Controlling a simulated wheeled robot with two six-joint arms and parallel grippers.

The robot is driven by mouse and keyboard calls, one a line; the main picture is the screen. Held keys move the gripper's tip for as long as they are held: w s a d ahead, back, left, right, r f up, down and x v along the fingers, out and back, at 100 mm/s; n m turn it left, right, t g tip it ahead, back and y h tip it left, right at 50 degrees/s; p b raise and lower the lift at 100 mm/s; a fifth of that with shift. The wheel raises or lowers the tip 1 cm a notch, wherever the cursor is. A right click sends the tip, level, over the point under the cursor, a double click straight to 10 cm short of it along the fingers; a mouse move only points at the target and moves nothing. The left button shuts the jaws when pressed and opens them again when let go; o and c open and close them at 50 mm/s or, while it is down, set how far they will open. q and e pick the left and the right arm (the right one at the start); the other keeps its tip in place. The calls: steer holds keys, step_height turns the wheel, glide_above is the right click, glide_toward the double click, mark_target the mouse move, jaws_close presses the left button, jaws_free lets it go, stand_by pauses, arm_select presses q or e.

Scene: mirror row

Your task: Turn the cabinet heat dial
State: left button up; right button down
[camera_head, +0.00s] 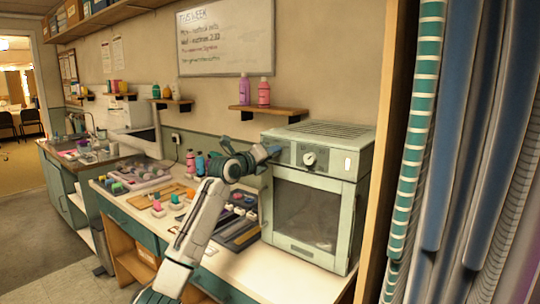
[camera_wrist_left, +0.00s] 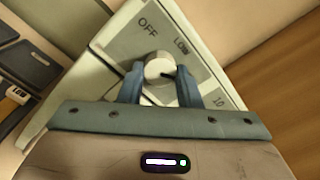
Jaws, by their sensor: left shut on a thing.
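The pale green cabinet (camera_head: 308,212) stands at the right end of the counter, its glass door closed. My left gripper (camera_head: 272,151) is at the left end of its top front panel. In the left wrist view, the round silver heat dial (camera_wrist_left: 159,68) sits between the two blue fingers of my left gripper (camera_wrist_left: 160,82), which are shut on it. The panel around it reads OFF, LOW and 10. A dark mark shows on the dial's lower right. In the head view the gripper hides this dial. My right gripper is not in view.
A round gauge (camera_head: 309,158) and a lit white lamp (camera_head: 348,164) are on the panel right of my gripper. A wall shelf (camera_head: 268,112) with two bottles is above. Trays and small items crowd the counter to the left. Hanging cloths (camera_head: 470,150) fill the right side.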

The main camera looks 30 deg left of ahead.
arm_select(q)
steer(key=shift+f, duration=0.15)
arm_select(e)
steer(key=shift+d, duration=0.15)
arm_select(q)
steer(key=o, duration=1)
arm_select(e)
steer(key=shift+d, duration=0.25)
arm_select(q)
steer(key=shift+s, duration=0.1)
steer(key=shift+s+a+b, duration=0.2)
steer(key=shift+s+b, duration=0.7)
steer(key=shift+s, duration=1.75)
steer(key=shift+s+a+b, duration=0.2)
steer(key=shift+s+b, duration=0.65)
steer(key=shift+s, duration=1.8)
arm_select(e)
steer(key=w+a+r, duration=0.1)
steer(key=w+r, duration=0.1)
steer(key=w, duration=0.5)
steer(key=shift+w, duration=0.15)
